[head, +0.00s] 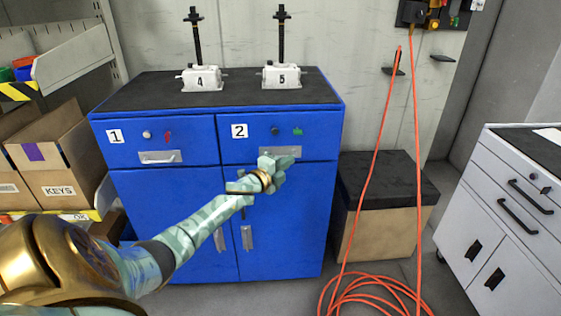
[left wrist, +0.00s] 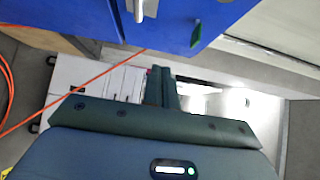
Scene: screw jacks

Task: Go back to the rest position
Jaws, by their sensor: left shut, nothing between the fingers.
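My left arm reaches in from the left in the head view. Its gripper (head: 292,163) is shut and empty in front of the drawer marked 2 on the blue cabinet (head: 170,200). It covers part of that drawer's lower edge and handle; I cannot tell whether it touches. In the left wrist view the closed fingers (left wrist: 161,86) show with nothing between them. My right gripper is not in view.
A shelf with cardboard boxes (head: 58,165) stands at the left. An orange hose (head: 372,180) hangs at the right and coils on the floor. Behind it is a black-topped box (head: 385,215). A white drawer cabinet (head: 495,225) stands at the far right.

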